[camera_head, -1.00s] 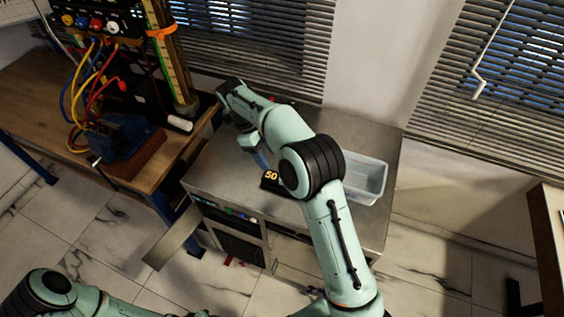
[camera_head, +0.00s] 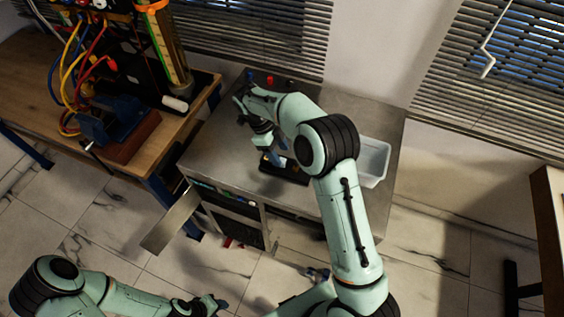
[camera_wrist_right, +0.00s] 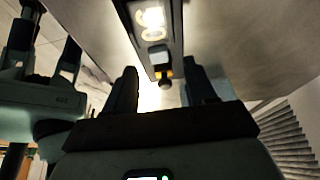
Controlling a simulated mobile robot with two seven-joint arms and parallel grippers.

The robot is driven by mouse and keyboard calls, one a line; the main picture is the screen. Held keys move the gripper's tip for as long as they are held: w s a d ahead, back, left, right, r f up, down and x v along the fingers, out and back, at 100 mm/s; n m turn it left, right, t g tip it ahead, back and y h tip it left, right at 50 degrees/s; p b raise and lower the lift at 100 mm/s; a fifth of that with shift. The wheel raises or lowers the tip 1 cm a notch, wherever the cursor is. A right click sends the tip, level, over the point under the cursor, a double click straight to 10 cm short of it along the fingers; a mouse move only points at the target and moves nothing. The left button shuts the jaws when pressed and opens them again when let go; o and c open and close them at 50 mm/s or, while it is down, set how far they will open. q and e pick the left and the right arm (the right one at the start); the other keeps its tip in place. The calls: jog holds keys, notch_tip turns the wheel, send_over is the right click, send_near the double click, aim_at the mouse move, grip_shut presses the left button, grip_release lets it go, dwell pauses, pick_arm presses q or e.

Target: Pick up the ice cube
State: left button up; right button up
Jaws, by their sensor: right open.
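My right gripper (camera_head: 273,158) points down over the metal cart top, beside a dark device. In the right wrist view its two dark fingers (camera_wrist_right: 165,85) stand apart with a gap between them. A small pale block (camera_wrist_right: 157,56), perhaps the ice cube, shows just beyond the fingertips, by the device's lit display (camera_wrist_right: 152,17). I cannot tell whether the fingers are around it. A small yellow-orange part (camera_wrist_right: 164,78) is below it in that view. No ice cube is clear in the head view. My left gripper (camera_head: 212,305) is low at the bottom edge, small and unclear.
The metal cart (camera_head: 215,150) has an open drawer or door (camera_head: 172,220) at its front. A clear plastic bin (camera_head: 373,160) sits at its right, partly behind my right arm. A wooden bench (camera_head: 35,95) with cables and a blue vise (camera_head: 108,122) stands left.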

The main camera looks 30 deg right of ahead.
aim_at(285, 161)
jog(key=x, duration=0.3)
jog(key=shift+s+d+f, duration=0.15)
jog(key=shift+f, duration=0.1)
jog(key=shift+c, duration=0.3)
grip_shut()
jog(key=shift+r, duration=0.15)
